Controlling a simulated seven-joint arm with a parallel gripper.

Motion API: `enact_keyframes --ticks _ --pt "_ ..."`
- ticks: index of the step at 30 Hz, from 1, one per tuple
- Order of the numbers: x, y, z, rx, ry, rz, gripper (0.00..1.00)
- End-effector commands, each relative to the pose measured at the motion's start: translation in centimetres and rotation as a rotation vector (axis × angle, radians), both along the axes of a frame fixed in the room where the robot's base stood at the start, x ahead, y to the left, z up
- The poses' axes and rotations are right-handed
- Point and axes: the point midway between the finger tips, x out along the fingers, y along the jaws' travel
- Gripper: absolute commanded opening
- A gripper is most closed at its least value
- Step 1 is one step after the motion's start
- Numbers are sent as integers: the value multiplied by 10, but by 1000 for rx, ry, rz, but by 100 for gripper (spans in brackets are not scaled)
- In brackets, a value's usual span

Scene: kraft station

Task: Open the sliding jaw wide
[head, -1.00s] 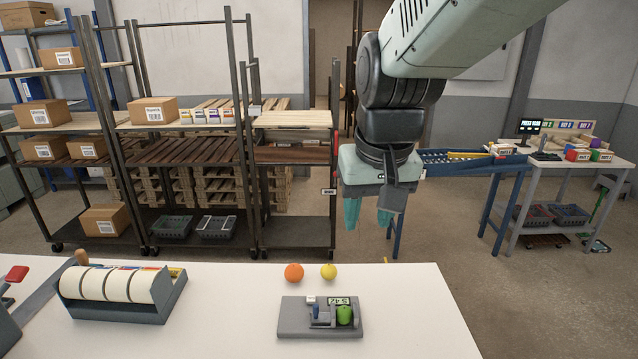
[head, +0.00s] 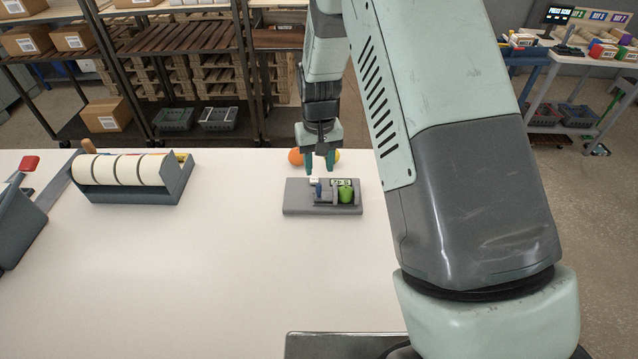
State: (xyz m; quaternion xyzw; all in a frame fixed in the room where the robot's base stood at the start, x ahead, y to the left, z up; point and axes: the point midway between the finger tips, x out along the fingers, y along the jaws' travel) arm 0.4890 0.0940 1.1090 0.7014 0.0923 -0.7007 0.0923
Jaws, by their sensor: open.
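A small white block (head: 314,180) is just behind the blue piece. My gripper (head: 319,167) is open and empty, fingers pointing down, apparently above the back of the fixture. Its exact height is unclear.
An orange fruit (head: 295,156) and a yellow fruit (head: 337,155) are partly hidden behind my gripper. A tape dispenser (head: 150,180) with several rolls stands at the left. Shelves stand behind.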

Motion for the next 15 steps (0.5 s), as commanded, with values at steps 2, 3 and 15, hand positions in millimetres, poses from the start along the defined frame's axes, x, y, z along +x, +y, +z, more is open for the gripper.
enact_keyframes --ticks 2,3,15 --pt "-1 0 -18 -1 5 0 42" --pt "-1 0 -26 -1 5 0 42" --pt "0 0 -76 1 0 -2 42"
